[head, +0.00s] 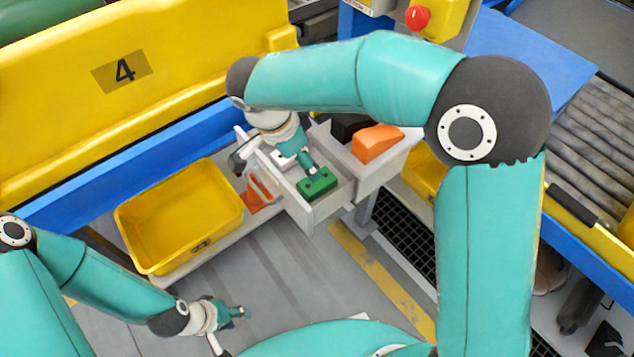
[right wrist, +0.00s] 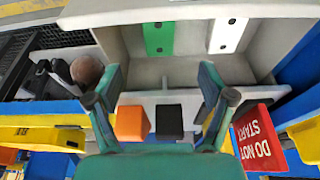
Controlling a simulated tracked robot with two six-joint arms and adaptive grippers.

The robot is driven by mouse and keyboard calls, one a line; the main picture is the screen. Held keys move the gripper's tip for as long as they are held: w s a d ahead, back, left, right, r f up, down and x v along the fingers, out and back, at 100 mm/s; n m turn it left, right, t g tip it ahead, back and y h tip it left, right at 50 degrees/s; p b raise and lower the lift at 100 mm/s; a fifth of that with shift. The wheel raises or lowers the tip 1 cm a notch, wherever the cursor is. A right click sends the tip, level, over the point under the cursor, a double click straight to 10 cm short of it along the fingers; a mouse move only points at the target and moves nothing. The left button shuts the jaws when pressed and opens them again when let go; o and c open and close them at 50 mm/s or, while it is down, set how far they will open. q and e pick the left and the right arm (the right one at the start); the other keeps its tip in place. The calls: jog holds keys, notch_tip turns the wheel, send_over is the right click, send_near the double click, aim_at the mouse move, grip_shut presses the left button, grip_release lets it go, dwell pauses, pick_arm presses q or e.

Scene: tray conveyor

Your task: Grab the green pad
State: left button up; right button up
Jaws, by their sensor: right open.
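The green pad (head: 316,183) is a small block with dark holes, in the open grey drawer (head: 318,215) near its front end. In the right wrist view the green pad (right wrist: 158,38) lies at the top, left of a white pad (right wrist: 228,35). My right gripper (right wrist: 160,78) is open and empty there, its two fingers spread below the pads. In the head view my right gripper (head: 304,164) is just above the pad, partly hidden by its own wrist. My left gripper (head: 238,312) is low at the left, away from the drawer; its finger gap is unclear.
An orange block (head: 376,140) and a black block (head: 350,127) sit beside the drawer. A yellow bin (head: 180,256) stands left of it. A red sign (right wrist: 262,140) reads DO NOT START. The floor in front is clear.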

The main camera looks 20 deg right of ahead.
aim_at(317, 181)
jog(key=x, duration=0.7)
jog(key=b+x, duration=0.1)
jog(key=x, duration=0.2)
jog(key=shift+d+f, duration=0.3)
jog(key=shift+d, duration=0.05)
jog(key=shift+f+b, duration=0.25)
jog(key=shift+b, duration=0.4)
dwell(0.5)
jog(key=c, duration=1.3)
jog(key=shift+r, duration=0.1)
